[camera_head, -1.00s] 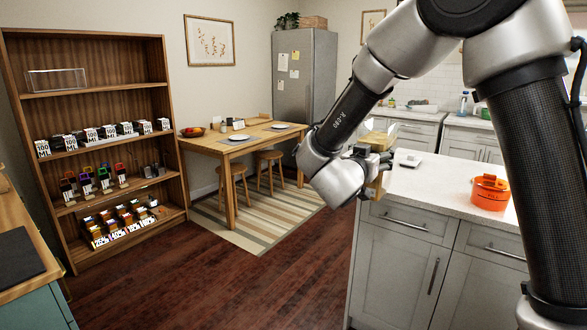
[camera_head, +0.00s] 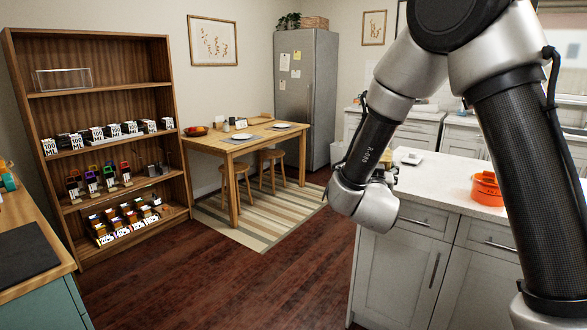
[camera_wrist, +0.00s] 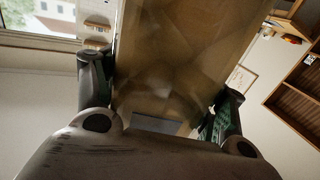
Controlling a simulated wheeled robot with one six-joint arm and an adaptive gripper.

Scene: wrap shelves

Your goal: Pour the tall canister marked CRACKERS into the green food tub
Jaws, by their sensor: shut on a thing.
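My gripper (camera_wrist: 160,95) is shut on a tall, see-through tan container (camera_wrist: 180,50), which fills the middle of the wrist view between the two fingers. No lettering on it can be read, so I cannot confirm the CRACKERS mark. In the head view my gripper is mostly hidden behind my wrist, near the corner of the pale counter, with a small tan patch showing beside it. I cannot make out a green food tub in these frames.
An orange tub (camera_head: 487,189) stands on the pale counter (camera_head: 440,178), partly behind my arm. A small white item (camera_head: 411,158) lies there too. A wooden shelf (camera_head: 100,88) with rows of small goods stands at left. A table (camera_head: 247,141) stands behind.

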